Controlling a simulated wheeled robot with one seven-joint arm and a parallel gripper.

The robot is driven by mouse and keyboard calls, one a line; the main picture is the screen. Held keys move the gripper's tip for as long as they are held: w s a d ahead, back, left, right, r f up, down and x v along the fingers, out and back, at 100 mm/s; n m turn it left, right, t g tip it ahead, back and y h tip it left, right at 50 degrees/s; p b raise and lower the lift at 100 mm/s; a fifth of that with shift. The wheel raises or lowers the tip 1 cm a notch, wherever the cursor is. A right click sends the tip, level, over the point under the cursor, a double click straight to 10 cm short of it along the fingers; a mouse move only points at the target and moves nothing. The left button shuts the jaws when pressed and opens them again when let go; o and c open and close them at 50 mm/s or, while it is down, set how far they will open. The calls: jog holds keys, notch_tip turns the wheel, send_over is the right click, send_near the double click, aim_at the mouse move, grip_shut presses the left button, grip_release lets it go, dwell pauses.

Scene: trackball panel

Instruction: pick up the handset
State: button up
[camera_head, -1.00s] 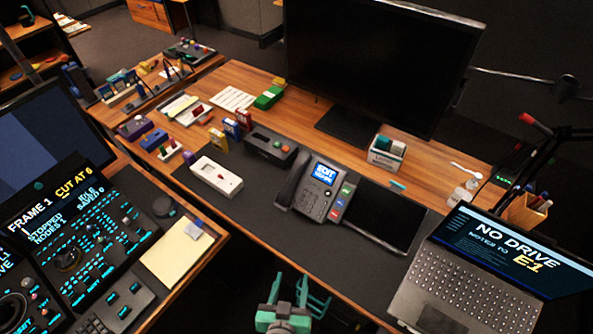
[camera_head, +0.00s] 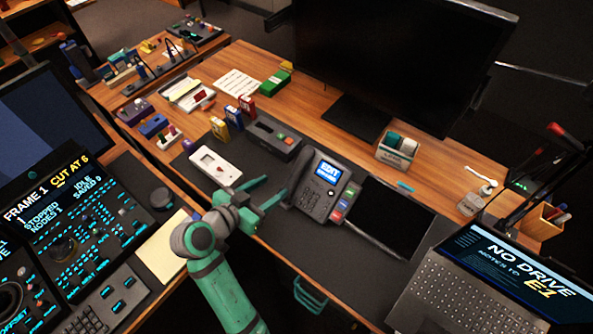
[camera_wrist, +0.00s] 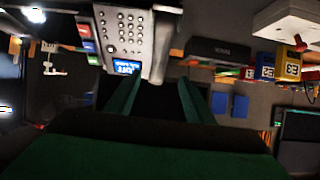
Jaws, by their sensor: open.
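The handset (camera_head: 298,182) is a dark grey bar lying in its cradle along the left side of the desk phone (camera_head: 318,205). The phone has a lit blue screen and several coloured keys. My gripper (camera_head: 274,190) is open and empty, its green fingers pointing at the handset from the left, with the near finger close to it. In the wrist view the phone (camera_wrist: 122,35) appears turned over, and the handset (camera_wrist: 162,45) lies just beyond my gripper (camera_wrist: 158,82). I cannot tell whether a finger touches it.
The monitor (camera_head: 385,60) stands behind, and a laptop (camera_head: 480,280) sits at the front right.

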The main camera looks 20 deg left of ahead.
aim_at(294, 174)
jog(key=x, duration=0.5)
jog(key=shift+w+d, duration=0.25)
jog(key=shift+w, duration=0.1)
jog(key=x, duration=0.5)
jog(key=shift+f, duration=0.1)
jog(key=shift+s, duration=0.1)
grip_shut()
